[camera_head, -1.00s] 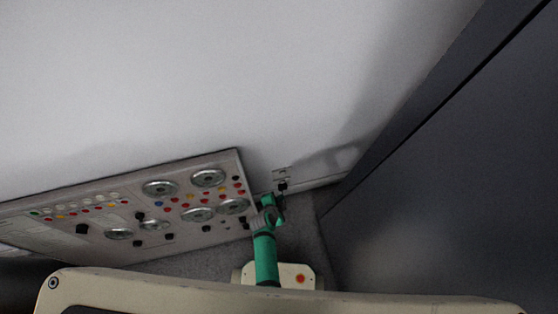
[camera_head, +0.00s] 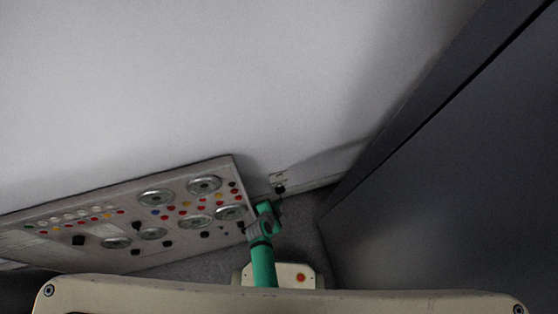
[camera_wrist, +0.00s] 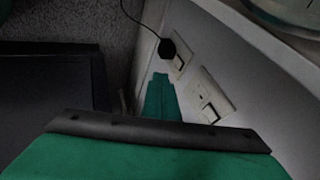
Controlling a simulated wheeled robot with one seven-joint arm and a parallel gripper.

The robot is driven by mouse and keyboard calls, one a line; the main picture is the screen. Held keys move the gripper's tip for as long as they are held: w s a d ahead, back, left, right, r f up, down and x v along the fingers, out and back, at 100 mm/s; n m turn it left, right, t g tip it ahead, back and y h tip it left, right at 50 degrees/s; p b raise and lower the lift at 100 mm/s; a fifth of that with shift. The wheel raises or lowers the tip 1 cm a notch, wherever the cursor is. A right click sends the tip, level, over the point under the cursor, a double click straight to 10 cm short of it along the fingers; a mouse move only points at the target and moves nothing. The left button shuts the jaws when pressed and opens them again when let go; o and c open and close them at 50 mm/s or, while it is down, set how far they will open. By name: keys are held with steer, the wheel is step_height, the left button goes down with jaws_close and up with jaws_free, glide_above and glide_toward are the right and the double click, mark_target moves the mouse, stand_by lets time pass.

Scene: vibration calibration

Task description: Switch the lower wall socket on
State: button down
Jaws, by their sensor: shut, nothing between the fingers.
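Two white wall plates sit low on the pale wall in the wrist view. The lower wall socket (camera_wrist: 182,63), nearer the floor, has a black plug (camera_wrist: 167,48) with a cord beside its dark rocker. In the head view the plates (camera_head: 279,177) are small, above my green arm's end, and the switch position is too small to read.
A control panel (camera_head: 60,240) with round dials and coloured buttons stands left of my arm. A dark grey surface (camera_head: 460,200) fills the right side. Grey carpet (camera_wrist: 75,20) and a dark box-like shape (camera_wrist: 45,85) lie left of my gripper in the wrist view.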

mark_target(280, 185)
steer(key=x, duration=0.7)
steer(key=w+a+x, duration=0.1)
steer(key=x, duration=0.3)
steer(key=shift+w+r, duration=0.15)
steer(key=shift+r, duration=0.05)
steer(key=shift+w+a, duration=0.2)
steer(key=shift+w, duration=0.5)
steer(key=shift+f, duration=0.1)
steer(key=shift+w+f, duration=0.1)
steer(key=shift+w, duration=0.05)
